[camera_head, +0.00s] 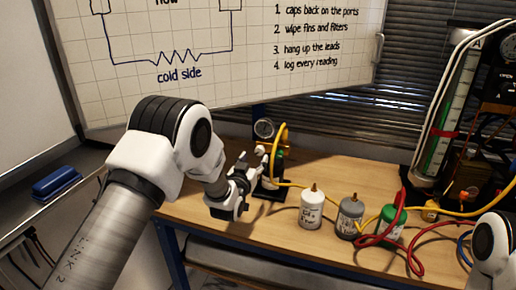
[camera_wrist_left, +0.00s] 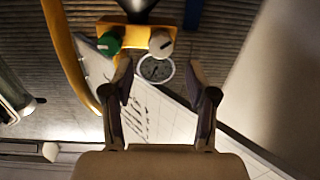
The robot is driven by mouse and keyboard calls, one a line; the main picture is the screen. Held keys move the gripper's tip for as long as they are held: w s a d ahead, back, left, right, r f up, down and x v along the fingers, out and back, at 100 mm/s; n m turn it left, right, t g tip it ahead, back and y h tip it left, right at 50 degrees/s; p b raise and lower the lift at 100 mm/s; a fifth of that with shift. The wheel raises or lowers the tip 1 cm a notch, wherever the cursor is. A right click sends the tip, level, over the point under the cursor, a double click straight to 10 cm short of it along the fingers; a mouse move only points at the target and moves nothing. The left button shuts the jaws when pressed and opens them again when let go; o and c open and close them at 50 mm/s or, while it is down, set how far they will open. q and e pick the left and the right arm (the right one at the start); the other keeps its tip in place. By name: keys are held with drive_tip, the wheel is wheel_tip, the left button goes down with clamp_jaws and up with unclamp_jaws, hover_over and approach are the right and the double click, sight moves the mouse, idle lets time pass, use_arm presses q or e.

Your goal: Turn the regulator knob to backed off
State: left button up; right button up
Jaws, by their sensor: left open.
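The regulator is a yellow block (camera_wrist_left: 136,34) with two knobs in the left wrist view. One is a cream knob (camera_wrist_left: 160,42) with a dark mark line, the other a green knob (camera_wrist_left: 108,44). I cannot tell for sure which one is the regulator knob. The gripper partly hides the rig in the head view.
A yellow hose (camera_head: 283,134) loops at the rig. White (camera_head: 312,211), grey (camera_head: 349,219) and green (camera_head: 391,225) bottles stand to its right on the wooden bench (camera_head: 272,237). A red hose (camera_head: 403,200) lies by them. A whiteboard (camera_head: 230,60) stands behind.

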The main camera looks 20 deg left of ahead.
sight(259, 152)
use_arm(q)
drive_tip(key=w, duration=0.5)
drive_tip(key=shift+w+f+p, duration=0.2)
drive_tip(key=shift+w+p, duration=0.2)
drive_tip(key=shift+s+r, duration=0.1)
drive_tip(key=shift+c, duration=0.3)
clamp_jaws()
